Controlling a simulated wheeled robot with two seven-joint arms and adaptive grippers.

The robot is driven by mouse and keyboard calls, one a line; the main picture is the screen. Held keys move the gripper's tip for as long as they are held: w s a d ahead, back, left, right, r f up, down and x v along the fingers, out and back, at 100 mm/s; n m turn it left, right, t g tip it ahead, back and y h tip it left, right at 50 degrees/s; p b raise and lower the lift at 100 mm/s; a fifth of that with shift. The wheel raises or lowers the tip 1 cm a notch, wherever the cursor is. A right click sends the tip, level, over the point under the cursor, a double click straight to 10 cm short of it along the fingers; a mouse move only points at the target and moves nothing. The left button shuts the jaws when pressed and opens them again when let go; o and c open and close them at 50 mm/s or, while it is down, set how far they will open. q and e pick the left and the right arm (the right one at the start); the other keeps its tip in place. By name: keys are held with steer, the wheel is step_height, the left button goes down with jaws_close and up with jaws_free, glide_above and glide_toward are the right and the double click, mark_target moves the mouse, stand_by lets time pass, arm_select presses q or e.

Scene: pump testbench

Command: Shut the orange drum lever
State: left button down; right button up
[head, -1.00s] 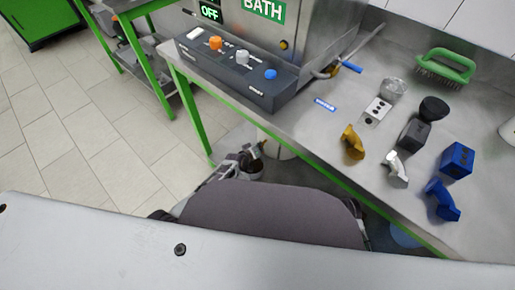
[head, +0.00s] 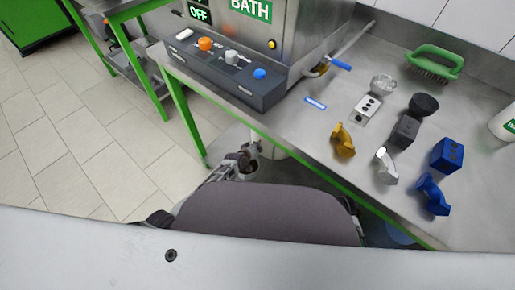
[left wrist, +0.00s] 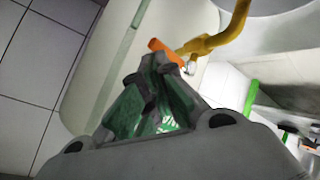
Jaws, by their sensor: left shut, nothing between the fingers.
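The orange lever (left wrist: 158,46) shows in the left wrist view, next to a yellow pipe-like tap (left wrist: 222,38) on a pale drum (left wrist: 88,60). My left gripper (left wrist: 172,60) is shut and empty. Its fingertips are right at the lever and overlap it in the picture; I cannot tell whether they touch. In the head view my left gripper (head: 250,155) is low beside the bench edge, by the pale drum (head: 272,149), which is mostly hidden under the bench. The lever cannot be made out there. My right gripper is not in view.
The steel bench (head: 310,130) has a green front edge above the drum. On it are a control box (head: 225,70) with knobs, a green brush (head: 434,62), and yellow (head: 343,140), white (head: 385,165) and blue (head: 432,193) parts. Floor (head: 80,140) is clear at left.

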arm_select(q)
steer(key=shift+w+a+b, duration=0.3)
steer(key=shift+w+b, duration=0.05)
steer(key=shift+w, duration=0.15)
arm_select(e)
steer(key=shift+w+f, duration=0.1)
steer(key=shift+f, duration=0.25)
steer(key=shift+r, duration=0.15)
